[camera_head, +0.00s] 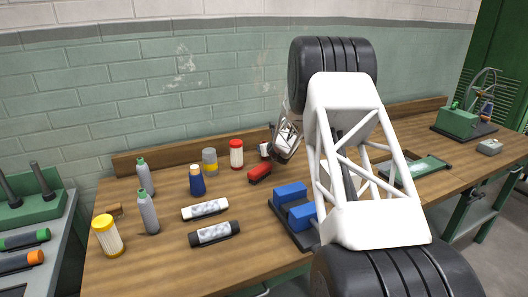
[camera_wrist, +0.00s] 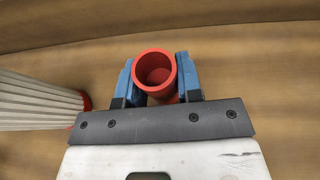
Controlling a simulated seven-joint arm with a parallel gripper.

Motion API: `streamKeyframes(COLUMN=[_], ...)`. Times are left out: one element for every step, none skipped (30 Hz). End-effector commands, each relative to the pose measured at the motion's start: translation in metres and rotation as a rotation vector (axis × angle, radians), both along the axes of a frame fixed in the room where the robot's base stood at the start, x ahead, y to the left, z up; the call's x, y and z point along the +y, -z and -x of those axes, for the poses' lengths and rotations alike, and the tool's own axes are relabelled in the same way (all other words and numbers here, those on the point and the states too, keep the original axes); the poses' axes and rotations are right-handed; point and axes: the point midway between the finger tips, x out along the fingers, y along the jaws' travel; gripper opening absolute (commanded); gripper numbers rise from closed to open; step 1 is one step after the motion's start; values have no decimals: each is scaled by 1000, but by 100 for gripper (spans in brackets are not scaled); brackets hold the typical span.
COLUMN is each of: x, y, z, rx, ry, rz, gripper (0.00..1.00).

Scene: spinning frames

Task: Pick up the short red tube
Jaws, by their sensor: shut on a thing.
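The short red tube (camera_wrist: 155,72) shows in the wrist view, with its round open end facing the camera and its hollow inside visible. My gripper (camera_wrist: 157,82) has a blue finger on each side of the tube, shut on its walls. The tube's lower part is hidden behind the dark bar of my gripper. In the head view my gripper (camera_head: 274,150) is at the back of the wooden bench, partly covered by my arm. I cannot clearly make out the held tube there.
A white ribbed thing with a red end (camera_wrist: 40,102) lies close left of my gripper. On the bench (camera_head: 150,270) are a red-topped white jar (camera_head: 236,155), a red item (camera_head: 259,172), bottles, two labelled cylinders and a blue vise-like block (camera_head: 290,193). The wall is close behind.

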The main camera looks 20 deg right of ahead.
Motion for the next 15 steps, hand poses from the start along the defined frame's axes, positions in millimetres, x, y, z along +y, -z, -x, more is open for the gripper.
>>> streamKeyframes(x=[0, 0, 0, 0, 0, 0, 0, 0, 0, 0, 0, 0, 0, 0, 0], y=[0, 0, 0, 0, 0, 0, -1, -1, -3, -4, -5, -8, -10, -13, -17], z=[0, 0, 0, 0, 0, 0, 0, 0, 0, 0, 0, 0, 0, 0, 0], rx=[0, 0, 0, 0, 0, 0, 0, 0, -1, -1, -1, -1, -1, -1, -2], ry=[0, 0, 0, 0, 0, 0, 0, 0, 0, 0, 0, 0, 0, 0, 0], rz=[0, 0, 0, 0, 0, 0, 0, 0, 0, 0, 1, 1, 1, 1, 1], gripper=[10, 10, 10, 10, 10, 10, 10, 10, 10, 10, 10, 10, 10, 10, 10])
